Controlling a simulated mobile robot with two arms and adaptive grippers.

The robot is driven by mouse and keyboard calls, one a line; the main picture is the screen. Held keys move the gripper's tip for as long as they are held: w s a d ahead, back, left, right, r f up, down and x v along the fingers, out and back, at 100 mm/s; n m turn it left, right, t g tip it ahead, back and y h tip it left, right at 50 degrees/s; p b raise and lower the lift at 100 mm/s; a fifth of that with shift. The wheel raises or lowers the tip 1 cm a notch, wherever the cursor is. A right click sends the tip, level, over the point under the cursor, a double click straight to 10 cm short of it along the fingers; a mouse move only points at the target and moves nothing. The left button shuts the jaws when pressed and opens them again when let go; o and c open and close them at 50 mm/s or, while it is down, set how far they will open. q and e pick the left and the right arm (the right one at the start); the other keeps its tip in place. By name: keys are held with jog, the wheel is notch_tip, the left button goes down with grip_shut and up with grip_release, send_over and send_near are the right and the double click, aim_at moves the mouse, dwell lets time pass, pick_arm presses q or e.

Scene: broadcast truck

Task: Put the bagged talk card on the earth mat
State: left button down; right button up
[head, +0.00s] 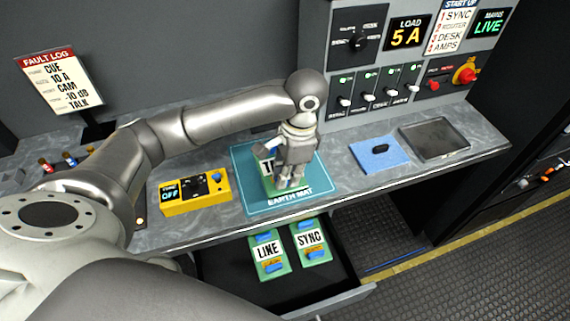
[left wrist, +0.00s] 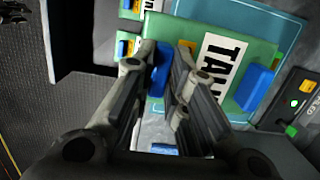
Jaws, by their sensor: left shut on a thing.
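The talk card (left wrist: 222,62) is green with a white label and blue tabs. In the head view (head: 267,166) it is mostly hidden behind my gripper. My left gripper (left wrist: 166,72) is shut on one blue tab of the card; the gripper also shows in the head view (head: 288,182). The card is over the teal earth mat (head: 322,178), which also shows past the card in the left wrist view (left wrist: 285,22). I cannot tell whether the card touches the mat. I cannot make out a bag around it. My right gripper is not in view.
A yellow tester (head: 195,194) stands left of the mat. A blue pad (head: 378,160) with a dark item and a grey tray (head: 435,138) lie to the right. An open drawer below holds the line card (head: 268,255) and sync card (head: 311,240). The control panel rises behind.

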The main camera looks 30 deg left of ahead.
pick_arm(q)
jog(key=w, duration=0.1)
jog(key=w+a+f, duration=0.1)
jog(key=w+a, duration=0.1)
jog(key=shift+w+f+p, duration=0.15)
jog(key=shift+f+p, duration=0.1)
jog(key=shift+p, duration=0.15)
jog(key=w+a+f, duration=0.1)
jog(key=f, duration=0.1)
jog(key=w+a+f, duration=0.1)
jog(key=w+f, duration=0.1)
jog(key=w+a+f+p, duration=0.1)
jog(key=w+f, duration=0.1)
jog(key=shift+f, duration=0.15)
notch_tip(320, 180, down, 3)
jog(key=shift+a+f+p, duration=0.15)
jog(key=shift+f+p, duration=0.05)
jog(key=shift+p, duration=0.1)
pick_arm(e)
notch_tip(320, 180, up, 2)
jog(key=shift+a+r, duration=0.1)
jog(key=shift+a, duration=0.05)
pick_arm(q)
jog(key=c, duration=1.9)
grip_release()
jog(key=shift+f, duration=0.1)
jog(key=o, duration=0.5)
jog(key=shift+c, duration=0.2)
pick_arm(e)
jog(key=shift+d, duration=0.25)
